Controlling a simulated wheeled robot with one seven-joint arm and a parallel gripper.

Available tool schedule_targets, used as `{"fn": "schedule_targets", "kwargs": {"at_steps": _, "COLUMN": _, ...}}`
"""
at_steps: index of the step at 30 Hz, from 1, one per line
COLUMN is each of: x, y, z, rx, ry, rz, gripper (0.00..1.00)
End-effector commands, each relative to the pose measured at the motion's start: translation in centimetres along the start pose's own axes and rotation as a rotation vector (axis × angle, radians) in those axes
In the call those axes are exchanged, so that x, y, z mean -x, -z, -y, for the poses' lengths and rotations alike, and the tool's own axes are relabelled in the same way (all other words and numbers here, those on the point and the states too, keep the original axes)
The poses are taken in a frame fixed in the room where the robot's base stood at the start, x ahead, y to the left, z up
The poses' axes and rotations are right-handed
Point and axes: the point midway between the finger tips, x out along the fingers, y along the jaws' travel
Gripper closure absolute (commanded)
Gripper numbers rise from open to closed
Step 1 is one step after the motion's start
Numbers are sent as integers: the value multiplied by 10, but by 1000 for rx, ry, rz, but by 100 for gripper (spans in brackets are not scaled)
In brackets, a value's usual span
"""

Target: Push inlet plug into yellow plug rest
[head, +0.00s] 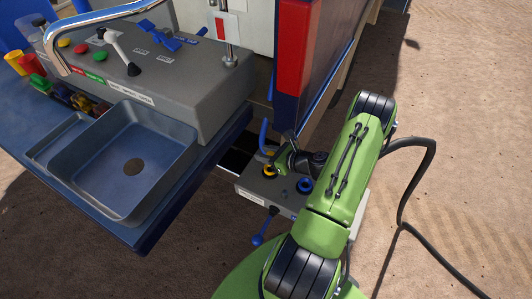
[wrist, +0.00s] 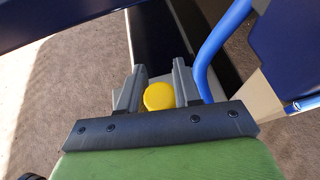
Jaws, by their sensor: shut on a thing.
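My gripper (wrist: 157,90) is shut on the inlet plug, whose round yellow cap (wrist: 159,97) shows between the two grey fingers in the wrist view. In the head view my gripper (head: 280,162) is low over the left part of a grey box. A yellow piece (head: 269,171) shows at the box top, right by the fingers. I cannot tell how much of it is the plug and how much is the yellow plug rest. The lower part of the plug is hidden, so I cannot tell how deep it sits.
The grey box (head: 251,187) also has a blue round fitting (head: 305,185) and a blue lever (head: 264,231). A blue curved handle (wrist: 219,45) rises close to the right finger. A blue table with a sink (head: 125,165) stands left; a red and blue panel (head: 298,60) stands behind.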

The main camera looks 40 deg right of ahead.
Motion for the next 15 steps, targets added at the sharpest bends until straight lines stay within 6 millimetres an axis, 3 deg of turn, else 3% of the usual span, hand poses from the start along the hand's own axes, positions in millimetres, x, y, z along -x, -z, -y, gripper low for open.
{"fn": "schedule_targets", "kwargs": {"at_steps": 15, "x": -5, "y": 10, "z": 0, "rx": 0, "ry": 0, "rz": 1, "gripper": 96}}
